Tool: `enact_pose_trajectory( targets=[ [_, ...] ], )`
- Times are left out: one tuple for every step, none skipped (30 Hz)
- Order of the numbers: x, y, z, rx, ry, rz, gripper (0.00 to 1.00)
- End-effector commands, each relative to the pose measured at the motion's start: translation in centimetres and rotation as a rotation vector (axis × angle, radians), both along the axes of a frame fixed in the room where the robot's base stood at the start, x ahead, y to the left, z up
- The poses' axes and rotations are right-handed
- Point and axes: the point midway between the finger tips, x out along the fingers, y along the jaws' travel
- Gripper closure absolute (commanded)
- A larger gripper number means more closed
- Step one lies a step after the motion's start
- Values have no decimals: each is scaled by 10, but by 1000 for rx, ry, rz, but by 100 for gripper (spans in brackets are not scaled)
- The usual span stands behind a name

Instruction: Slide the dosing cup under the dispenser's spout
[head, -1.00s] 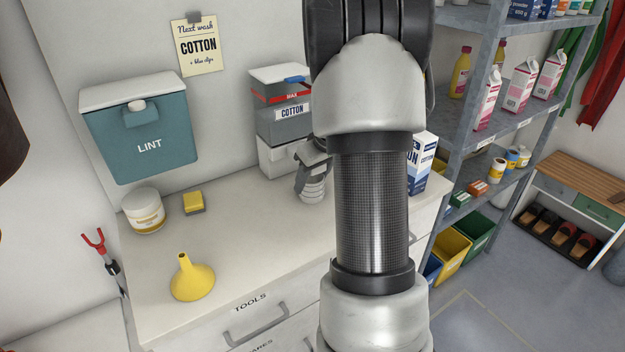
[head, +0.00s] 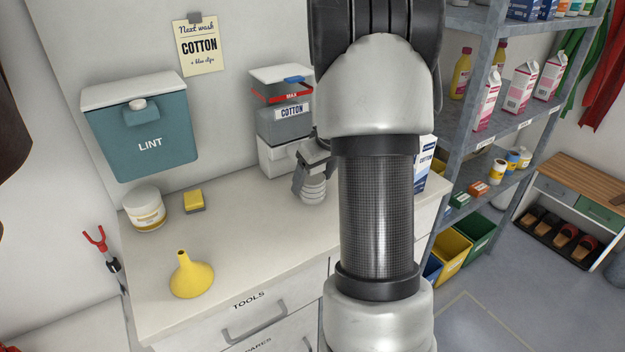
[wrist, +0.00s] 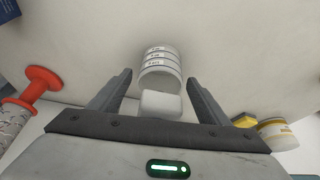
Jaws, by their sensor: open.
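The dosing cup (head: 313,190) is a small pale ringed cup on the counter, in front of the dispenser. In the wrist view the cup (wrist: 160,62) shows labelled bands and a pale block-like part on the gripper's side. My gripper (head: 314,163) is at the cup, its two fingers open on either side with gaps visible in the wrist view (wrist: 158,80). The dispenser (head: 283,122), marked COTTON with a red MAX band, stands against the wall. Its spout cannot be made out; my arm and gripper cover the area to its right.
A yellow funnel (head: 190,277), yellow sponge (head: 195,202) and white jar (head: 144,210) stand on the counter's left part. A carton (head: 424,165) is partly behind my arm. A red knobbed thing (wrist: 42,84) shows in the wrist view. Bare counter (head: 255,220) lies left of the cup.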

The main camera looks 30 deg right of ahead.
Motion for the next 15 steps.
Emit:
enact_pose_trajectory(
  targets=[
    [-3, -1, 10, -2, -3, -1, 30],
    [-5, -2, 16, -3, -3, -2, 30],
    [-8, -2, 24, -3, -4, -2, 30],
    [-11, -2, 31, -2, -4, -2, 30],
    [-14, -3, 38, -4, -5, -3, 30],
    [-18, -3, 47, -3, -4, -2, 30],
    [-21, -3, 54, -4, -5, -2, 30],
    [-23, -3, 61, -3, -5, -2, 30],
    [-27, -4, 70, -4, -5, -3, 30],
    [-30, -4, 77, -4, -4, -3, 30],
    [-33, -4, 84, -3, -4, -2, 30],
    [-36, -5, 93, -3, -5, -2, 30],
    [-39, -5, 99, -3, -4, -2, 30],
    [-42, -5, 106, -4, -4, -2, 30],
    [-45, -5, 113, -3, -3, -2, 30]
  ],
)
